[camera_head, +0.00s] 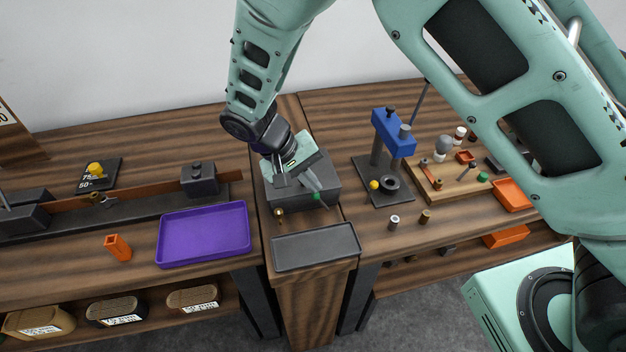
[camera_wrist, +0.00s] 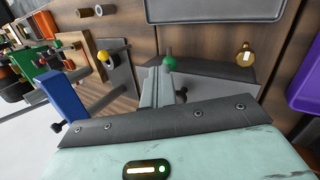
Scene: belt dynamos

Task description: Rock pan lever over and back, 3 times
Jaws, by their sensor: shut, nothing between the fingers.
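The pan lever is most likely the piece with the green knob (camera_head: 316,197) at the front of the dark grey box (camera_head: 322,172); the knob also shows in the wrist view (camera_wrist: 169,62). My gripper (camera_head: 305,188) is over the top of the box, pointing down toward the knob. In the wrist view my fingers (camera_wrist: 158,88) are together, just beside and behind the green knob, and hold nothing. I cannot tell if they touch the lever. Most of the lever's shaft is hidden by my gripper.
A shallow dark tray (camera_head: 316,246) lies in front of the box, with a small brass piece (camera_head: 279,214) beside it. A purple tray (camera_head: 204,234) is to the left. A blue press (camera_head: 393,134) and a wooden board of small parts (camera_head: 455,184) stand to the right.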

